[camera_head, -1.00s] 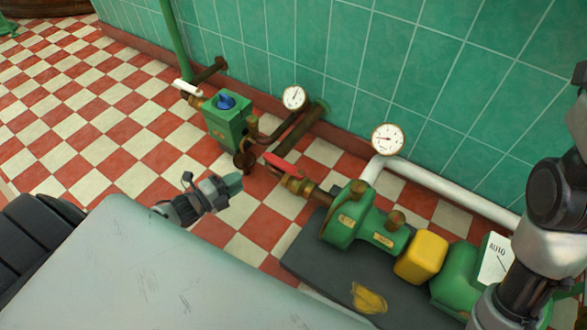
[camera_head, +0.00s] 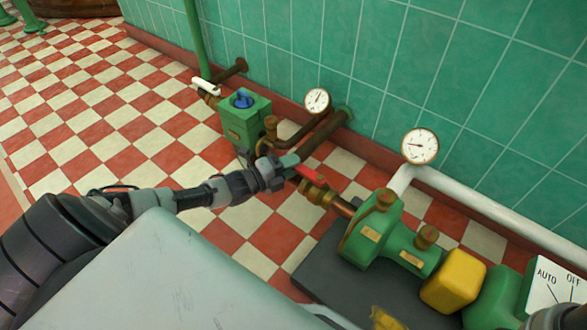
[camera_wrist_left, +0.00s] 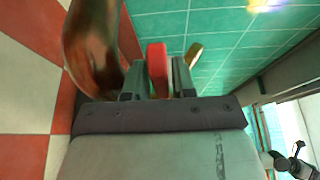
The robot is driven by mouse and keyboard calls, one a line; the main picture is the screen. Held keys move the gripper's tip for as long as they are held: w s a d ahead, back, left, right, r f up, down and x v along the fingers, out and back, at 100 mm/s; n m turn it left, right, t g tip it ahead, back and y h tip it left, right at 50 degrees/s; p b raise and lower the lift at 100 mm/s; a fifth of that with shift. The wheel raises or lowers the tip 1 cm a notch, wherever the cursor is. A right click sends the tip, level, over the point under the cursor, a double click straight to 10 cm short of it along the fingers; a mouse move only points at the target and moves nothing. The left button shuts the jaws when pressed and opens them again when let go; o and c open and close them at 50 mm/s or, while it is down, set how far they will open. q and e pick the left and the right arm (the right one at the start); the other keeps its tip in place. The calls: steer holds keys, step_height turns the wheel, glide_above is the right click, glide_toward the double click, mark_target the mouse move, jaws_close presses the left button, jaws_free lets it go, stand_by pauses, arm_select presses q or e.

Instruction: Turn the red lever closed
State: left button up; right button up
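The red lever (camera_head: 312,175) sits on a brass valve (camera_head: 318,194) in the pipe leading to the green pump (camera_head: 372,238). My left gripper (camera_head: 287,162) is at the lever's free end in the head view. The lever's end is partly hidden by the fingers. A dark gripper-like shape (camera_wrist_left: 296,162) at the lower right of the wrist view may be my right gripper; its fingers are too small to judge.
A green box with a blue knob (camera_head: 243,118) stands behind my left gripper. Rusty pipes, two white gauges (camera_head: 317,101) (camera_head: 420,146) and a white pipe (camera_head: 470,195) run along the tiled wall. A yellow block (camera_head: 453,281) is on the pump. Checkered floor (camera_head: 100,130) is clear at left.

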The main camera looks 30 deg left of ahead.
arm_select(q)
steer(key=shift+w+d, duration=0.1)
steer(key=shift+w, duration=0.15)
jaws_close()
